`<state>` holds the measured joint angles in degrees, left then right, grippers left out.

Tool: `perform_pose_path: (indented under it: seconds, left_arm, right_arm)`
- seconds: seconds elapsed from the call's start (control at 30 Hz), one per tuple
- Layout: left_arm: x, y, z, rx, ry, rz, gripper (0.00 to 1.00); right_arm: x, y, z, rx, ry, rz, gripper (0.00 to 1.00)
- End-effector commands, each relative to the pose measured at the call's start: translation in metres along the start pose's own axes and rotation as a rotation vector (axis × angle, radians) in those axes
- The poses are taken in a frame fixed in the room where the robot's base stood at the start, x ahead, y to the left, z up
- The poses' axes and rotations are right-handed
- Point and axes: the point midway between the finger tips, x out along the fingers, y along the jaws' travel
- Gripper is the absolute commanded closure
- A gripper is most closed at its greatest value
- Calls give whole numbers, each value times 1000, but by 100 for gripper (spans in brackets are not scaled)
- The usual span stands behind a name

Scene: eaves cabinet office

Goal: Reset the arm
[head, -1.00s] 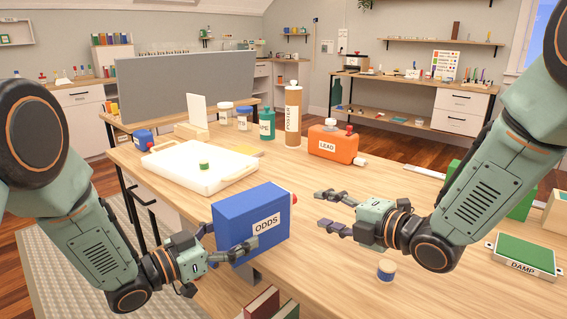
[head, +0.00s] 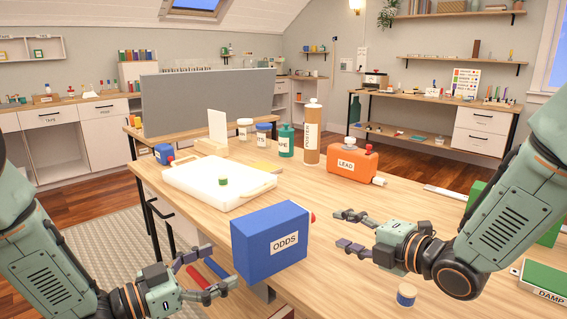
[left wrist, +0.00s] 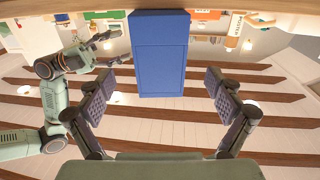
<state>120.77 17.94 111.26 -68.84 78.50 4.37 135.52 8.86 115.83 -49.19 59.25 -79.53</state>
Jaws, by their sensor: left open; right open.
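My left gripper (head: 205,280) is open and empty at the lower left in the head view, in front of the desk edge and left of the blue ODDS box (head: 268,242). In the left wrist view the blue box (left wrist: 160,55) shows beyond and between the open fingers of my left gripper (left wrist: 160,105), apart from them. My right gripper (head: 350,232) is open and empty above the desk, right of the blue box, with its fingers pointing left. It also shows at the left in the left wrist view (left wrist: 108,48).
A green DAMP pad (head: 545,277) lies at the right edge. Bare desk shows between the case and my right gripper.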

Motion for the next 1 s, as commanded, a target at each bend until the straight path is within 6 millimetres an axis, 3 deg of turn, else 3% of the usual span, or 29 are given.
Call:
perform_pose_path:
  seconds: [0.2,0.4,0.8,1.0]
  left_arm:
    - [-26,-1,-1,-2,3,-4,8]
    - [-37,0,-1,1,2,-2,8]
    - [-38,0,0,1,1,1,8]
    - [-29,0,1,2,-3,3,8]
  right_arm:
    - [0,0,0,0,0,0,52]
    - [0,0,0,0,0,0,52]
    - [0,0,0,0,0,0,52]
    - [0,0,0,0,0,0,52]
